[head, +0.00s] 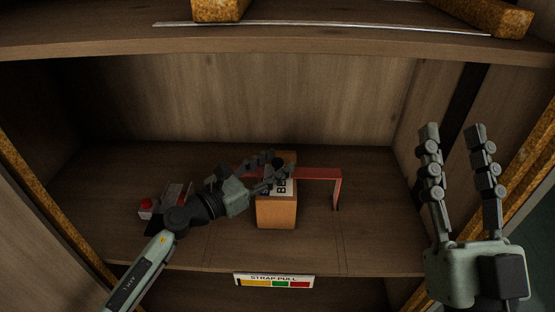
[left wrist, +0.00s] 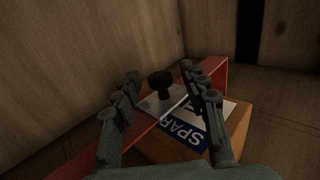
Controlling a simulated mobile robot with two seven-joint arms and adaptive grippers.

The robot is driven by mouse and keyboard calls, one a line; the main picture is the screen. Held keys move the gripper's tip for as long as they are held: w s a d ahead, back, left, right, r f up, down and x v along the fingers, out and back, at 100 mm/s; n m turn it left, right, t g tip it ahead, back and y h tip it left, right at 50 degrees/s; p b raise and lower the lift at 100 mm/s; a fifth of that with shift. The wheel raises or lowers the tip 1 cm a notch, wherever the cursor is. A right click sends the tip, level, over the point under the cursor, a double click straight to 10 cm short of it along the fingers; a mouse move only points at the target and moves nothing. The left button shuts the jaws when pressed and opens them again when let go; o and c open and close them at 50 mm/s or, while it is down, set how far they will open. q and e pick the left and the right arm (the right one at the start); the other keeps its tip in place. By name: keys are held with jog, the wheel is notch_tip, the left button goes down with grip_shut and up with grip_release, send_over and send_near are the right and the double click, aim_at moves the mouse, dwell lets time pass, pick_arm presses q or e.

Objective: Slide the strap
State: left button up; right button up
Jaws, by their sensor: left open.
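A red strap-like band (head: 318,174) stretches behind and over a cardboard box (head: 277,214) on the shelf, with its right end bent down to the shelf. The left wrist view shows the band (left wrist: 214,74), the box (left wrist: 241,121), and a black knob (left wrist: 160,80) on a grey plate (left wrist: 152,104) by the box top. My left gripper (head: 275,170) is open over the box, its fingers on either side of the knob. I cannot tell whether they touch it. My right gripper (head: 452,135) is raised at the right, its fingers apart and empty.
A grey device with a red knob (head: 146,206) sits left on the shelf, partly behind my left arm. A "STRAP PULL" label (head: 274,281) is on the shelf front. An upper shelf (head: 110,42) hangs above. Side walls close in both sides. The shelf right of the band is clear.

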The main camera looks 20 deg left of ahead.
pick_arm(q)
jog(key=shift+w+d, duration=0.3)
jog(key=shift+w, duration=0.15)
jog(key=shift+c, duration=0.2)
grip_shut()
